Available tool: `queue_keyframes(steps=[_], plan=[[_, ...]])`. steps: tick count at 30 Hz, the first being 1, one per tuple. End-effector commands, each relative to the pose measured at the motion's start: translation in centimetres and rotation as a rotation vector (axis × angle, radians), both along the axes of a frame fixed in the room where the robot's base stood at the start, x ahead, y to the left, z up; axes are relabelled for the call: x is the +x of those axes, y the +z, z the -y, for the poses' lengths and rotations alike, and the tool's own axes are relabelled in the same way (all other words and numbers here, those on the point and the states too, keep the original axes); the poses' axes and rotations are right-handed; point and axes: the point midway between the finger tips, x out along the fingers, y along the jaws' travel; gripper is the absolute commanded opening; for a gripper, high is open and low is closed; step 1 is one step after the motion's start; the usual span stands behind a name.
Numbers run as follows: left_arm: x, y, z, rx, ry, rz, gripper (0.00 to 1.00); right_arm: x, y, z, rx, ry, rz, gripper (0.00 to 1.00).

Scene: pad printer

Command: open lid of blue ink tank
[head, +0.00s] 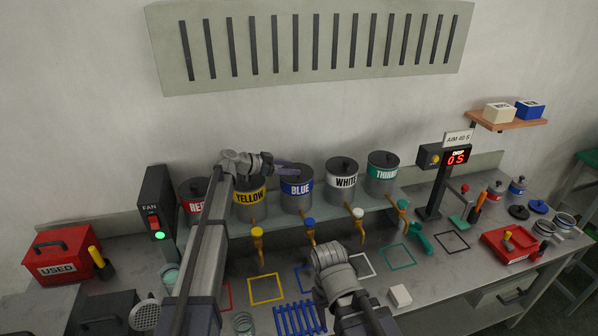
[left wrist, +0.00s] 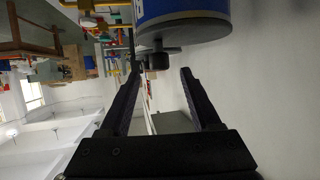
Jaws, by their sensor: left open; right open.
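The blue ink tank (head: 297,190) stands on the raised shelf between the yellow and white tanks. Its lid looks closed and is partly hidden by my left gripper (head: 282,166), which is at its upper left. In the left wrist view, the tank (left wrist: 180,8) is at the top, and its dark lid knob (left wrist: 158,61) shows near the gap between the fingertips. My left gripper (left wrist: 160,78) is open and empty, apart from the knob as far as I can tell. My right gripper (head: 330,262) is over the bench front, its fingers hardly visible.
Red, yellow (head: 249,198), white (head: 341,183) and thinner (head: 381,176) tanks share the shelf, with taps below. A fan box (head: 157,205) stands left, a timer display (head: 445,158) right. A blue rack (head: 300,319) and a white block (head: 400,295) lie on the bench.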

Motion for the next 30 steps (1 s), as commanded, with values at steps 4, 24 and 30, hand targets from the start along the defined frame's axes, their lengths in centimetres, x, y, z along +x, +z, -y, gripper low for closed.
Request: queue_keyframes(steps=[4, 24, 30], plan=[[1.3, -1.3, 2.0, 0.001, -0.003, 0.000, 0.64, 0.0, -1.3, 0.0, -0.001, 0.002, 0.000, 0.50], [2.0, -1.6, 3.4, 0.001, 0.000, -0.001, 0.36, 0.0, -1.6, 0.0, 0.000, 0.002, 0.000, 0.50], [2.0, -1.6, 3.4, 0.001, 0.000, -0.001, 0.14, 0.0, -1.6, 0.0, 0.000, 0.001, 0.000, 0.50]])
